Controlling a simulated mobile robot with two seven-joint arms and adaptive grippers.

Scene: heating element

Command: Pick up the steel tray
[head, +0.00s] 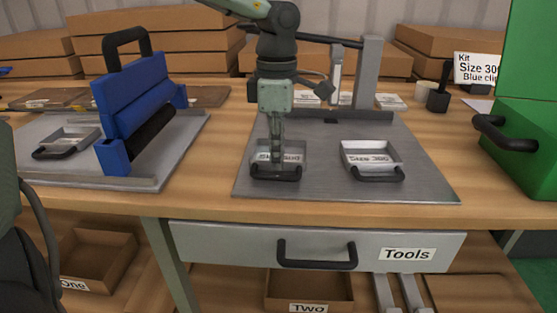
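Several small steel trays with black front handles stand on the bench. One steel tray (297,158) is on the left of the middle metal plate, its label partly covered by my gripper. A second steel tray (386,153), labelled "Size 300", is to its right. A third steel tray (84,133) is on the left plate. My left gripper (277,165) points down over the first tray, its fingertips by the black handle. The fingers look narrow and overlap from here, so I cannot tell whether they grip the handle. My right gripper is not in view.
A blue press-like tool (140,95) with a black handle stands on the left plate. A grey upright post (368,70) rises behind the middle plate. A green cabinet (530,130) with a black handle is at right. A "Tools" drawer (220,242) is below the bench top.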

